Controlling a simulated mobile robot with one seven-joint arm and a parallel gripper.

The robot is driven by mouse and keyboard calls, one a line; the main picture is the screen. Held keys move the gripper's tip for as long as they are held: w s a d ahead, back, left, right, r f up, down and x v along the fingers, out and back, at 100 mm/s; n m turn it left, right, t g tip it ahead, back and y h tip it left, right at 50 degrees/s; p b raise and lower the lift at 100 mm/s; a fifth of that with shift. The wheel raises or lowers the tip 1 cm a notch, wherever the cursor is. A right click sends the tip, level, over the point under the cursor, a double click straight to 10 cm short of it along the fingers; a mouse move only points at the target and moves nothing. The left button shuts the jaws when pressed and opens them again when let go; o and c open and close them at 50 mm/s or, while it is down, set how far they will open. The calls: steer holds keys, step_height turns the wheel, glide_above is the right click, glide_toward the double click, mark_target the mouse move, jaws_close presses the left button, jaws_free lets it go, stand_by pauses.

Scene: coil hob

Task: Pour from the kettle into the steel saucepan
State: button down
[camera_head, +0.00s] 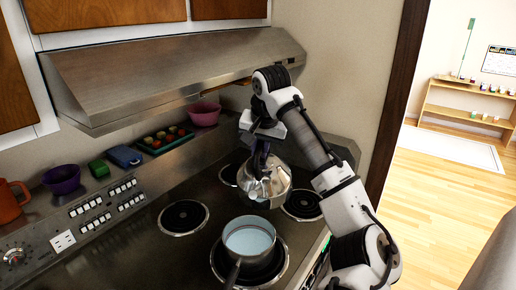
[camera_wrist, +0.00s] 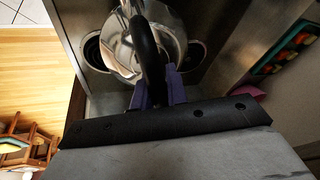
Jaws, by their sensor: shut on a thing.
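The shiny steel kettle (camera_head: 266,184) is at the back right of the hob, behind and to the right of the saucepan, and appears held above the surface. My gripper (camera_head: 262,146) is above it, shut on its handle. In the wrist view the purple fingers of my gripper (camera_wrist: 158,88) close around the black handle of the kettle (camera_wrist: 120,52). The kettle's spout is hard to make out.
Bare coils lie at the left (camera_head: 183,217) and right (camera_head: 302,204). The range hood (camera_head: 170,75) overhangs the back. A ledge holds a pink bowl (camera_head: 203,113), a tray of small items (camera_head: 165,139), a purple bowl (camera_head: 62,179) and an orange mug (camera_head: 12,202).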

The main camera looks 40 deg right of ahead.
mark_target(254, 164)
steer(key=shift+s+a+f+b, duration=0.2)
steer(key=shift+s+a+b, duration=0.15)
steer(key=shift+b, duration=0.25)
steer(key=s+a+t+h+b, duration=0.1)
steer(key=a+b, duration=0.1)
steer(key=b, duration=0.3)
steer(key=s+a+t+h+b, duration=0.1)
steer(key=s+a+b, duration=0.1)
steer(key=b, duration=0.3)
steer(key=shift+s+f+t+h, duration=0.1)
steer(key=shift+f+t+h, duration=0.1)
steer(key=shift+t+h, duration=0.15)
steer(key=shift+a+r+p, duration=0.1)
steer(key=shift+r+p, duration=0.1)
steer(key=shift+p, duration=0.1)
steer(key=shift+s+a+f+n+b, duration=0.15)
steer(key=shift+n+b, duration=0.15)
steer(key=shift+b, duration=0.25)
steer(key=shift+s+a+r+t+h+b, duration=0.35)
steer(key=shift+a+t+h+b, duration=0.15)
steer(key=shift+b, duration=0.5)
steer(key=shift+s+a+t+h+b, duration=0.4)
steer(key=shift+a+h+b, duration=0.15)
steer(key=shift+b, duration=0.9)
steer(key=shift+d+r, duration=0.1)
